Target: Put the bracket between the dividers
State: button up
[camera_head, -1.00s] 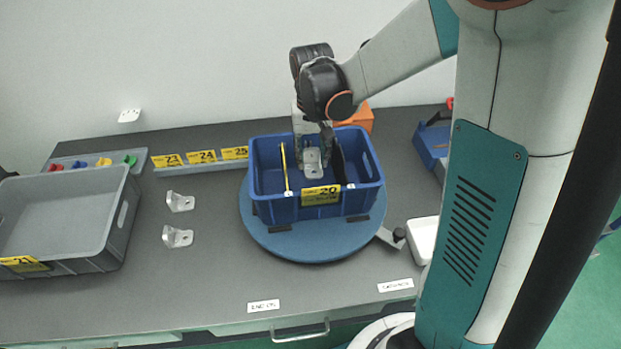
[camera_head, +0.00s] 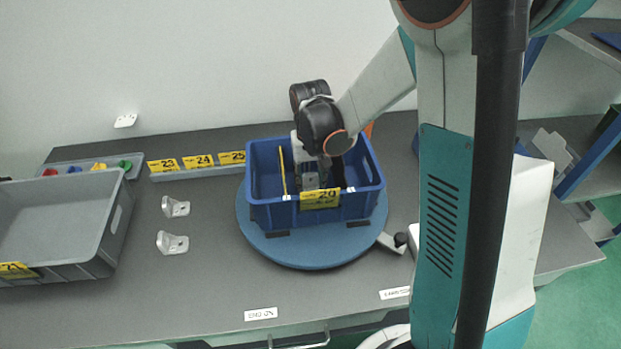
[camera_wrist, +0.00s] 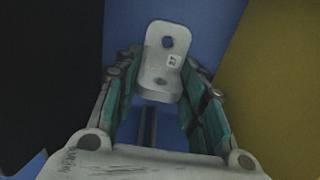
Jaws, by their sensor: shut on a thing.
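The blue crate (camera_head: 262,215), marked 20, stands on a round blue turntable (camera_head: 310,255). Inside it are a thin yellow divider (camera_head: 283,172) on the left and a dark divider on the right, mostly behind my arm. In the wrist view the black divider (camera_wrist: 45,60) fills the left and the yellow one (camera_wrist: 285,80) the right, with blue crate between.
Two loose brackets (camera_head: 175,207) (camera_head: 172,243) lie on the dark table left of the turntable. A grey bin (camera_head: 60,225) stands at far left. A rail with tags 23, 24 and 25 (camera_head: 198,168) lies behind. A black-knobbed lever (camera_head: 395,242) is at the turntable's right.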

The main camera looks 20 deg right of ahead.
aim_at(310, 175)
jog(key=o, duration=1.2)
jog(key=shift+f, duration=0.1)
notch_tip(310, 175, up, 12)
jog(key=p, duration=0.4)
jog(key=shift+s+a+r+n+t, duration=0.1)
jog(key=shift+s+r+n+t, duration=0.25)
jog(key=shift+s+r+t, duration=1.85)
jog(key=shift+s+a+r+n+t, duration=0.3)
jog(key=shift+s+r, duration=1.05)
jog(key=shift+s, duration=2.3)
jog(key=shift+s+d+r+n+t, duration=0.2)
jog(key=shift+s+r+n+t, duration=0.25)
jog(key=shift+s+r+t, duration=1.75)
jog(key=shift+s+f+g, duration=0.5)
jog(key=shift+s+g, duration=0.2)
jog(key=shift+g, duration=0.4)
